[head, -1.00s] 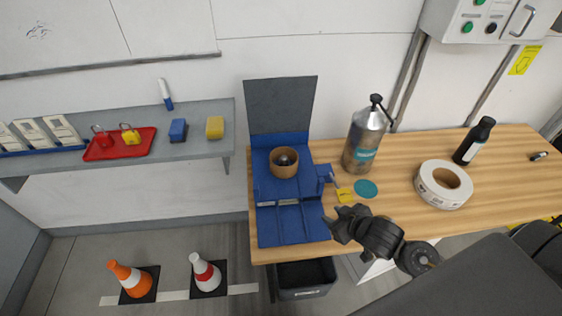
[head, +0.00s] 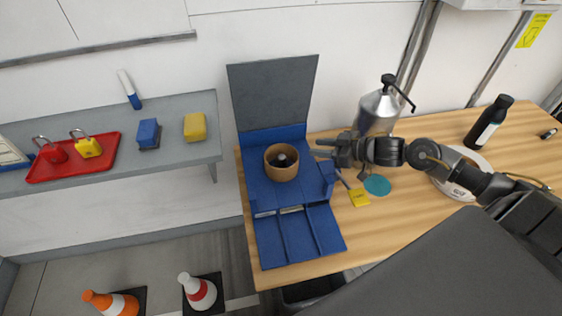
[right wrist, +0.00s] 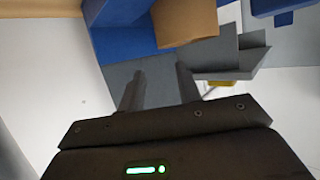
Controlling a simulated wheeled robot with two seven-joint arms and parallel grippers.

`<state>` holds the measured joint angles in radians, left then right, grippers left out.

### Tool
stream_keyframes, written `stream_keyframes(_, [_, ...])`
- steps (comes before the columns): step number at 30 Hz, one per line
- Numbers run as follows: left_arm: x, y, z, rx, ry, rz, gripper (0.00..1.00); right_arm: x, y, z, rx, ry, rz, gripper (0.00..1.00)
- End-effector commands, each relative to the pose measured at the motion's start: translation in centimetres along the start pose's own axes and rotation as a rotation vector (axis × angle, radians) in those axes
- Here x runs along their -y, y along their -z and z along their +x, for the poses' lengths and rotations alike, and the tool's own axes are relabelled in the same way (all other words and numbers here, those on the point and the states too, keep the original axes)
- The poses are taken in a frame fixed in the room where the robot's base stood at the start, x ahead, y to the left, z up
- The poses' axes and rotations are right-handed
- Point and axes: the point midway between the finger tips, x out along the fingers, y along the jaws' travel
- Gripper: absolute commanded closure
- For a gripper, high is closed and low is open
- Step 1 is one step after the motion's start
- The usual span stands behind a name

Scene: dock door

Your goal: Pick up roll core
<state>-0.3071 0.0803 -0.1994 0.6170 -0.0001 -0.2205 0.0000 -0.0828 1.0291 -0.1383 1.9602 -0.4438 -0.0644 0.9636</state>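The roll core, a short brown ring (head: 281,170) with a dark centre, sits upright in the blue stand (head: 292,223) on the wooden table. It also shows as a brown shape (right wrist: 186,22) at the top of the right wrist view, partly cut off. My right gripper (head: 318,148) is to the right of the core and slightly behind it, pointing left, apart from it. In the right wrist view its two fingers (right wrist: 160,82) are spread with nothing between them. My left gripper is not in view.
A grey panel (head: 272,97) rises behind the stand. A steel bottle (head: 376,113) stands behind my right forearm, and a white tape roll (head: 450,187) is partly under it. A yellow tag (head: 359,197) and a teal disc (head: 377,185) lie right of the stand. The shelf (head: 184,164) is at left.

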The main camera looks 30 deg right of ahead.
Motion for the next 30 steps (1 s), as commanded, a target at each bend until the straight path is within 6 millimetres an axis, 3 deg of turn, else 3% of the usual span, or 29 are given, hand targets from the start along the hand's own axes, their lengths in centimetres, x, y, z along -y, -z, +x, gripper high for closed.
stream_keyframes(7, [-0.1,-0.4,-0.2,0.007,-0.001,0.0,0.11,-0.1,0.2,3.6,-0.005,-0.002,0.002,0.66])
stream_keyframes(15, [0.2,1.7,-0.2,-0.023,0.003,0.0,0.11,0.0,0.0,4.5,-0.001,-0.002,0.0,0.66])
stream_keyframes(25, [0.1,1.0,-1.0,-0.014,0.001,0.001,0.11,-0.1,-0.1,8.7,-0.003,-0.003,0.003,0.66])
stream_keyframes(30, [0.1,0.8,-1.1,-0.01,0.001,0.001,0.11,-0.1,-0.3,9.6,-0.001,-0.004,0.0,0.66])
